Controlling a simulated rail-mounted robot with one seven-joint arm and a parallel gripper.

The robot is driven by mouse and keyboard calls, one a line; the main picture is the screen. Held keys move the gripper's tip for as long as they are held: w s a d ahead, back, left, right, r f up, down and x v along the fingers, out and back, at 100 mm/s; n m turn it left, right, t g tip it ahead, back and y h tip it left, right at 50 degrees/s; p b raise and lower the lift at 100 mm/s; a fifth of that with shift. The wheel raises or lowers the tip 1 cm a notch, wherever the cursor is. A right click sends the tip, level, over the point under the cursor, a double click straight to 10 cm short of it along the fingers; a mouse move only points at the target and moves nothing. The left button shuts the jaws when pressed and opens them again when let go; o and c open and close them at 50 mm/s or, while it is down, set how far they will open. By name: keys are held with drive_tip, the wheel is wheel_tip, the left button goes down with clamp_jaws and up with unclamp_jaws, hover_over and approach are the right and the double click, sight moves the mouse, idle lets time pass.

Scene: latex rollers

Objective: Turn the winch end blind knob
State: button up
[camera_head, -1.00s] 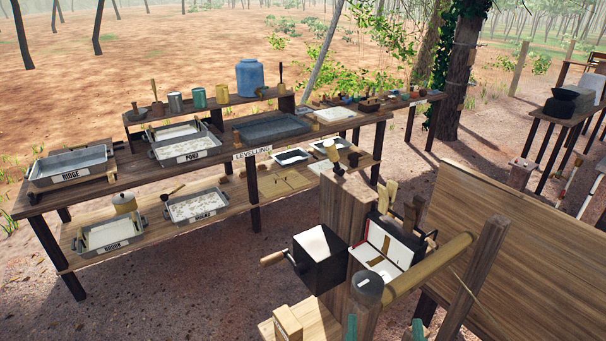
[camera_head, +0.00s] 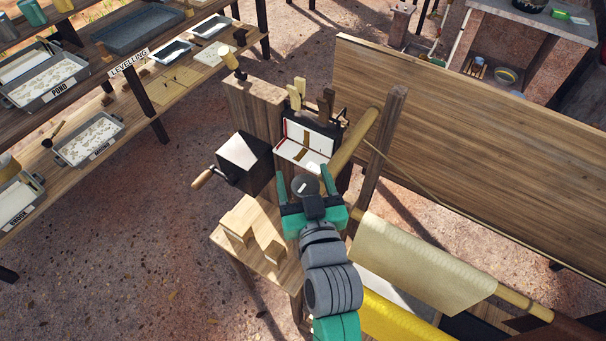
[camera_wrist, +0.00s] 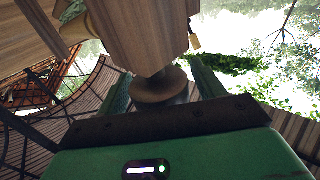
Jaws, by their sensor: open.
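A round, dark disc-shaped knob (camera_head: 305,186) sits at the end of a wooden post near the rolled bamboo pole. In the wrist view a brown round knob (camera_wrist: 160,88) with a flared rim stands out from a wooden block (camera_wrist: 140,35). My gripper (camera_head: 303,172) has green fingers and is open. One finger lies on each side of the knob in both views, with a visible gap in the wrist view (camera_wrist: 160,76). I cannot tell whether either finger touches it. The knob's lower part is partly hidden by my gripper's body.
A black box with a wooden crank handle (camera_head: 203,178) stands left of my gripper. A small wooden bench (camera_head: 262,232) is below it. An open case with tools (camera_head: 305,140) lies just behind. A bamboo pole (camera_head: 352,137) and upright post (camera_head: 380,150) are close on the right.

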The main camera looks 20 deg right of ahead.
drive_tip(key=shift+w, duration=0.15)
drive_tip(key=c, duration=1)
drive_tip(key=shift+f, duration=0.1)
drive_tip(key=shift+f+y+b, duration=0.1)
drive_tip(key=shift+y+b, duration=0.2)
drive_tip(key=shift+b, duration=0.35)
